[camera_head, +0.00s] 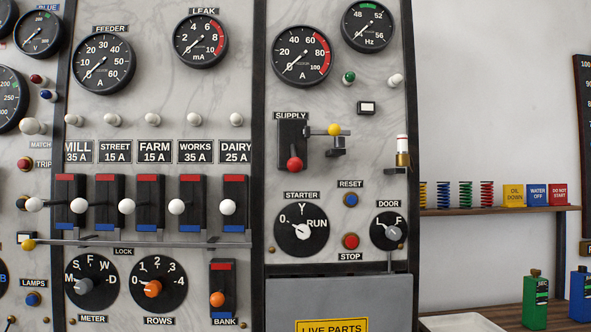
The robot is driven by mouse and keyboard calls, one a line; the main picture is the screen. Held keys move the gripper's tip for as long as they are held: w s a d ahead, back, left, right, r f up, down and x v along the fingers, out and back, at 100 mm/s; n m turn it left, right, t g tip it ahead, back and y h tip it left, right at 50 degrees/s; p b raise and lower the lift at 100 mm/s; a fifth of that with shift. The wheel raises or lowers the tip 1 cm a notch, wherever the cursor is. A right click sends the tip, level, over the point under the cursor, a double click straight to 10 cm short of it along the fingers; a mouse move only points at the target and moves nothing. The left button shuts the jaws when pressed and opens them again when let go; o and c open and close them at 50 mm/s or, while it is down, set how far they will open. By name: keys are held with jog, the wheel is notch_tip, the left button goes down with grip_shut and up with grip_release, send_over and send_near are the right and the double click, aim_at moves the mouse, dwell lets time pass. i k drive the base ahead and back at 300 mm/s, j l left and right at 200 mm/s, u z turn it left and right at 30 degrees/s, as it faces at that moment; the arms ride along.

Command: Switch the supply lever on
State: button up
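The supply lever (295,164) has a red ball knob at the lower end of its black plate (291,132), under the SUPPLY label (290,116). A grey bar with a yellow knob (334,130) sits just right of the plate, on a small dark bracket (334,147). The bar's left end reaches the plate's right edge; I cannot tell whether it crosses the lever's slot. My gripper is not in view.
Round meters line the panel top. A starter dial (301,230), reset button (350,200), stop button (350,241) and door dial (389,230) sit below the lever. A grey cabinet (335,290) stands underneath. A shelf (490,210) with springs and tags is at right.

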aim_at(294, 164)
jog(key=i+z, duration=0.25)
jog(key=i+j+z, duration=0.1)
jog(key=i+z, duration=0.2)
jog(key=i, duration=0.45)
